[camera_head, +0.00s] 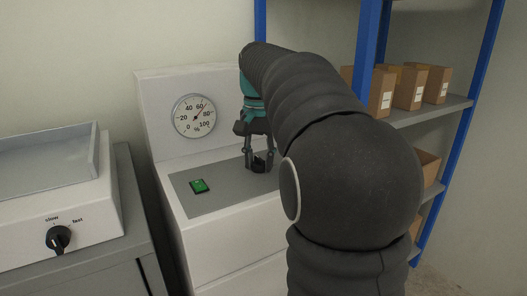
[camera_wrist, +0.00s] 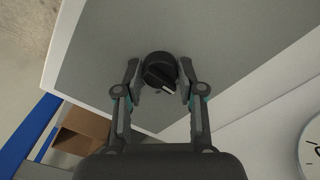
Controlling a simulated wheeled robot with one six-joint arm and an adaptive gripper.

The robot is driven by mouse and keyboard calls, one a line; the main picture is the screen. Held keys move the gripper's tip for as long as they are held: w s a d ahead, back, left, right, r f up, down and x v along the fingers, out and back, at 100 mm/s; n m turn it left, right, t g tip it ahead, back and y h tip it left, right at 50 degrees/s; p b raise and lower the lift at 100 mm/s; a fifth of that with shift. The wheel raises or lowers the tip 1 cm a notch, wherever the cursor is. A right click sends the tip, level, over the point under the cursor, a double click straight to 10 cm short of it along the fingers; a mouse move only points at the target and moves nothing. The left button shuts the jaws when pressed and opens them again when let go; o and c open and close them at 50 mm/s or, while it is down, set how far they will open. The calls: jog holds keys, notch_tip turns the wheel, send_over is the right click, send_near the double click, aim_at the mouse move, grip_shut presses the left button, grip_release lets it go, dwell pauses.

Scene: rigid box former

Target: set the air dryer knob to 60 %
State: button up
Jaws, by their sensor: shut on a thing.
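The black air dryer knob (camera_head: 258,166) sits on the grey sloped panel of the white machine. In the wrist view the round knob (camera_wrist: 158,68) has a raised grip bar with a white mark at its lower right end. My gripper (camera_head: 259,160) reaches down over it, one finger on each side. In the wrist view my gripper (camera_wrist: 160,72) is shut on the knob. The round gauge (camera_head: 195,116) on the machine's upright back reads in %. Its thin needle points up and right, between 60 and 80 and nearer 60; the exact value is hard to read.
A lit green switch (camera_head: 199,186) is on the panel left of the knob. Blue-framed shelves (camera_head: 440,110) with cardboard boxes stand at the right. My arm hides part of the panel's right side.

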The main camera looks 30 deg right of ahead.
aim_at(260, 158)
jog(key=shift+w+n, duration=0.1)
jog(key=shift+n, duration=0.4)
jog(key=o, duration=1.1)
jog(key=shift+d, duration=0.1)
jog(key=shift+o, duration=0.2)
notch_tip(260, 158, up, 12)
dwell(0.3)
